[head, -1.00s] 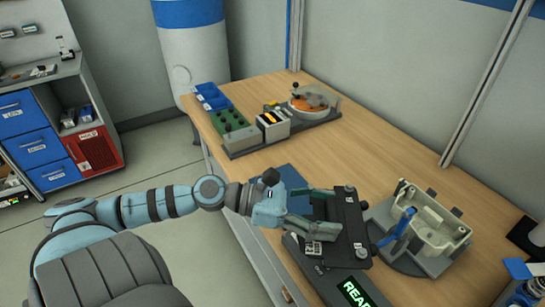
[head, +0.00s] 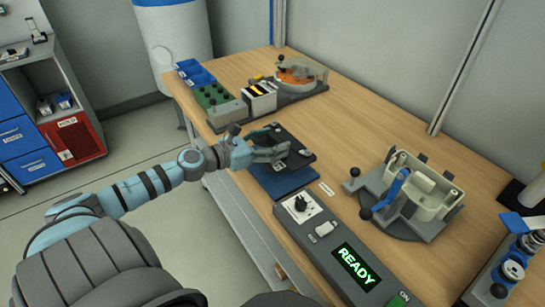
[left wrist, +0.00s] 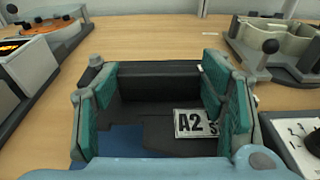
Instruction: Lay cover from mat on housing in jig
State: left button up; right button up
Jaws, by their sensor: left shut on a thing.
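The cover (head: 298,143) is a flat black plate with a white label reading A2 in the left wrist view (left wrist: 150,78). My left gripper (head: 274,142) is shut on it, with its teal fingers on either side in the left wrist view (left wrist: 162,100). The cover is over the blue mat (head: 283,183) and looks a little above it; the exact gap is hard to tell. The cream, open-topped housing (head: 440,212) sits in the grey jig (head: 402,230) to the right, with a blue lever at its front. My right gripper is out of view.
A green block tray (head: 222,112) and a turntable fixture (head: 300,88) stand at the back left. Small fixtures (head: 512,268) stand at the right edge. Bare wood lies behind the jig.

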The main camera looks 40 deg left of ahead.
pick_arm(q)
notch_tip(320, 180, down, 6)
jog(key=shift+r+b, duration=0.2)
jog(key=shift+b, duration=0.8)
jog(key=shift+f, duration=0.1)
jog(key=o, duration=1.3)
